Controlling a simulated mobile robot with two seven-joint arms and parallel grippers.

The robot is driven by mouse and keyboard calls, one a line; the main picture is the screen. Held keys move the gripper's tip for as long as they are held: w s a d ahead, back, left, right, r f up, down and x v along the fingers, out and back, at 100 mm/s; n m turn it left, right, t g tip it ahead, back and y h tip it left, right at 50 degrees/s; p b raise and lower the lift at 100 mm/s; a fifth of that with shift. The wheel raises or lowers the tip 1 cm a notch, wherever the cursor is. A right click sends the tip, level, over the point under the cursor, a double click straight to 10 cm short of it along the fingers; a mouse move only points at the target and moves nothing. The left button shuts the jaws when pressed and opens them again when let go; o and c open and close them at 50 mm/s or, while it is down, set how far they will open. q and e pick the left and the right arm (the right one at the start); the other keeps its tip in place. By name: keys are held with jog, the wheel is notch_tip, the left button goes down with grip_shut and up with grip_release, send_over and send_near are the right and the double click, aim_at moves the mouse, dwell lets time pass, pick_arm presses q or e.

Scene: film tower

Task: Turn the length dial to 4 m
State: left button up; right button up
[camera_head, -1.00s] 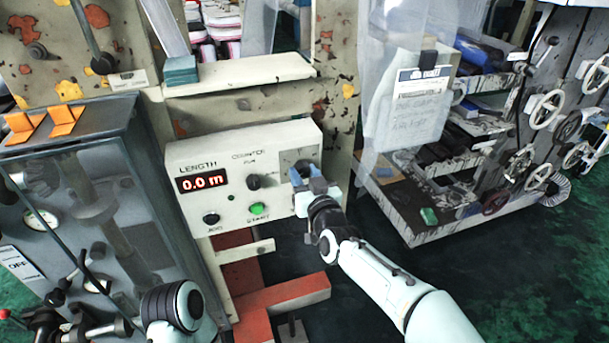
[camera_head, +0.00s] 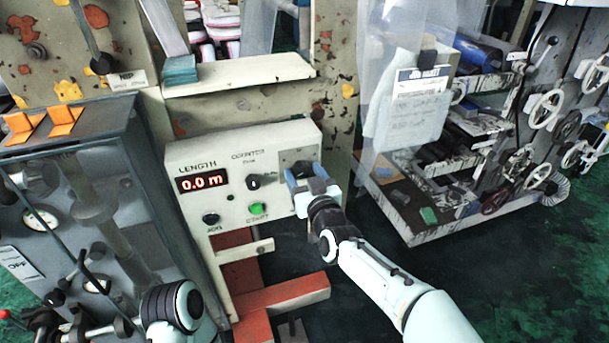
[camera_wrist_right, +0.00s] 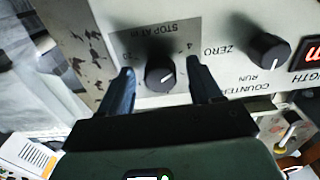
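The white control panel (camera_head: 235,150) has a red display reading 0.0 m under LENGTH. The black dial marked STOP AT m (camera_wrist_right: 160,76) is at the panel's right end; in the head view, my right gripper (camera_head: 312,182) partly hides it. In the right wrist view, the fingers of my right gripper (camera_wrist_right: 164,88) stand on both sides of this dial, with a visible gap on each side. The gripper is open. The dial's white pointer line is slanted; the value it marks is hard to read. My left arm shows at the lower left; its fingers cannot be made out.
A black COUNTER knob (camera_head: 254,181), a green START button (camera_head: 257,209) and a black JOG button (camera_head: 211,219) are on the same panel. A ledge (camera_head: 240,75) juts out above it. A red-and-cream bar (camera_head: 285,295) sticks out below. Clear plastic film hangs to the right.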

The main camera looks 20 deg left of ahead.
pick_arm(q)
jog(key=shift+w+a+f+b, duration=0.25)
jog(key=shift+w+f+b, duration=0.1)
jog(key=shift+w+f, duration=0.15)
pick_arm(e)
jog(key=v, duration=1.3)
jog(key=shift+s+d, duration=0.1)
jog(key=shift+d, duration=0.05)
